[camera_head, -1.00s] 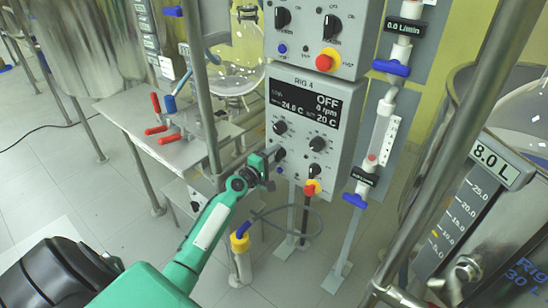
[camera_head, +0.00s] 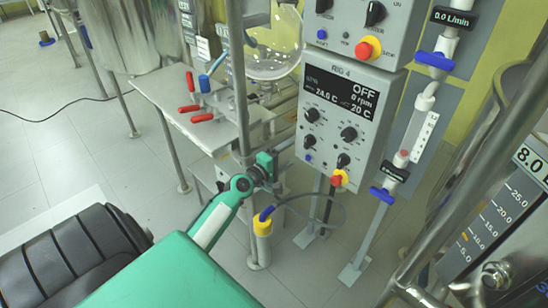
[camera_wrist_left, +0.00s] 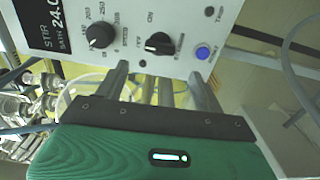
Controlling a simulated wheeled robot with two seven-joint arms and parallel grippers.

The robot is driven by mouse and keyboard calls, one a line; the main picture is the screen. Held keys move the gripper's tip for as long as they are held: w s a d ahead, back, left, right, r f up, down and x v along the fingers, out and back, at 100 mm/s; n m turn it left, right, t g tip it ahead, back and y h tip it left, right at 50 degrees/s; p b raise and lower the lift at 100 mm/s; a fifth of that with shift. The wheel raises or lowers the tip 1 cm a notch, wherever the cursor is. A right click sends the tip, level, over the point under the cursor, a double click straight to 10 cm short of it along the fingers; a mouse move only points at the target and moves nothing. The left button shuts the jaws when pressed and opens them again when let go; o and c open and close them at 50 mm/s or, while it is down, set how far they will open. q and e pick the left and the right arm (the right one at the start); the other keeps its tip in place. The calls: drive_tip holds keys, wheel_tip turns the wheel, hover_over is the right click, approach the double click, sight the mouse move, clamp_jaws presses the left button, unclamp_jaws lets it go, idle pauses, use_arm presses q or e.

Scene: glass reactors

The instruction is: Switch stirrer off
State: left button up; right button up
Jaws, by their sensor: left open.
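The grey RIG 4 control box (camera_head: 352,85) has a dark display (camera_head: 340,92) reading OFF, 0 rpm, 24.6 C and 20 C. My right gripper is not in view.
A steel post (camera_head: 238,80) and a table with red-handled clamps (camera_head: 190,105) stand left. A yellow-capped hose end (camera_head: 263,222) is below the gripper.

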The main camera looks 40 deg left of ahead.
use_arm(q)
drive_tip(key=shift+s+a+b, duration=0.2)
drive_tip(key=shift+s+b, duration=0.1)
drive_tip(key=shift+s, duration=2.45)
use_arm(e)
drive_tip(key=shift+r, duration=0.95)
